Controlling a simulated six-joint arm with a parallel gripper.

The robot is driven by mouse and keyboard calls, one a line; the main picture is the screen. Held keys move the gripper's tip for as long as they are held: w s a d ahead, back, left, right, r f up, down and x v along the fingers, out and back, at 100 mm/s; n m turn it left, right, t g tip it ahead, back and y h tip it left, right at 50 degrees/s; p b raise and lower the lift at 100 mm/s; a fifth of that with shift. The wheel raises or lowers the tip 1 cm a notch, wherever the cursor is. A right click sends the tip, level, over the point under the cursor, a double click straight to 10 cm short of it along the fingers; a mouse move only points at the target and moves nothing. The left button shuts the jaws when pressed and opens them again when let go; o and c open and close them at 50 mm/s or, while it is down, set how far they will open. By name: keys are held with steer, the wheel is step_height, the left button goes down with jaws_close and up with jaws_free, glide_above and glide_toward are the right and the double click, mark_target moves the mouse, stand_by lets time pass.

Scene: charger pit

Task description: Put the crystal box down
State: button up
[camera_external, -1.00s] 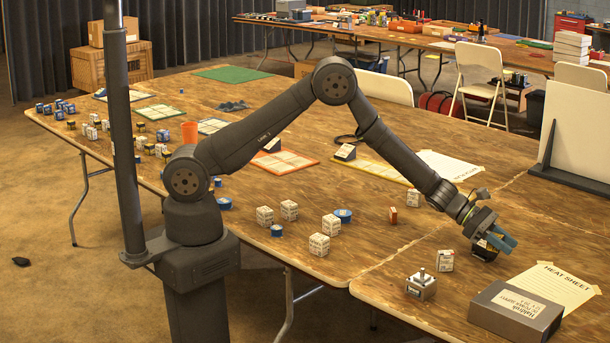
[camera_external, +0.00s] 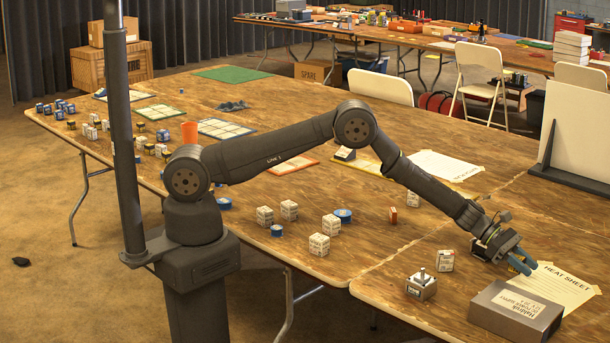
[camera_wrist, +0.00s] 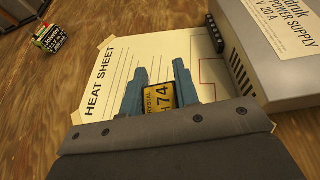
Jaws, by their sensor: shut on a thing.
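My gripper (camera_external: 520,266) is low at the left end of the white HEAT SHEET paper (camera_external: 562,284), pointing down. In the external view the box is hidden by the gripper.
A grey power supply (camera_external: 515,312) stands beside the sheet; it also shows on the right in the wrist view (camera_wrist: 270,50). A metal switch block (camera_external: 421,286) and a white box (camera_external: 446,261) stand left of my gripper.

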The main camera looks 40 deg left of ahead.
steer(key=shift+w+f, duration=0.2)
steer(key=shift+f, duration=1.9)
steer(key=shift+f, duration=0.15)
steer(key=o, duration=1)
steer(key=shift+o, duration=0.2)
